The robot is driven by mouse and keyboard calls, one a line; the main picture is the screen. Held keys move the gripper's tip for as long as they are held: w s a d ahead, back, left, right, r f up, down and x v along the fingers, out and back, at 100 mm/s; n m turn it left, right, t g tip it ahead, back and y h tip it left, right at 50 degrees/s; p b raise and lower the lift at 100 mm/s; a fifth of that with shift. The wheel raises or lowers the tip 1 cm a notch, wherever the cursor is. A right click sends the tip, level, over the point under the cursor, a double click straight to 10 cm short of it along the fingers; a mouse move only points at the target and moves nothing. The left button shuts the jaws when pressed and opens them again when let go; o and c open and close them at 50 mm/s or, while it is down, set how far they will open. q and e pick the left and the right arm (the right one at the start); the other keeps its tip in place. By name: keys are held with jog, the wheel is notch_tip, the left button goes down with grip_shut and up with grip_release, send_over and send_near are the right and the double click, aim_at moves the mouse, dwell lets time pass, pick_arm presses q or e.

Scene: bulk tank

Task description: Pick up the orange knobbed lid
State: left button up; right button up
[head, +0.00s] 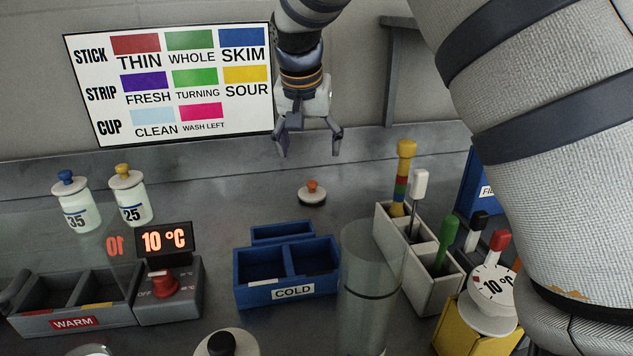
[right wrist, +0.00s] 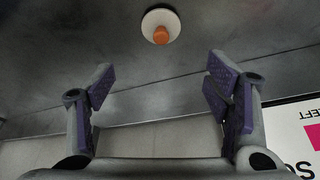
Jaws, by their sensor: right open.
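The orange knobbed lid (head: 312,194) is a small white disc with an orange knob on top. It lies on the grey counter, behind the blue COLD box, near the back wall. It also shows in the right wrist view (right wrist: 161,27), at the top centre beyond the fingertips. My right gripper (head: 309,152) hangs above and behind the lid, open and empty, and does not touch it. Its two purple-padded fingers (right wrist: 160,82) are spread wide in the right wrist view, with nothing between them. My left gripper is not in view.
A blue COLD box (head: 290,291), a clear cylinder (head: 370,300) and a white rack (head: 421,285) of coloured sticks stand in front. A sign (head: 172,85) hangs behind. The counter around the lid is clear.

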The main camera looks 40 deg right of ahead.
aim_at(312, 182)
jog(key=x, duration=0.6)
jog(key=shift+s+a+f, duration=0.15)
jog(key=shift+a+f, duration=0.05)
jog(key=b+x, duration=0.1)
jog(key=x, duration=0.4)
jog(key=shift+f, duration=0.25)
jog(key=shift+a+r, duration=0.1)
jog(key=shift+c, duration=0.8)
jog(key=c, duration=0.8)
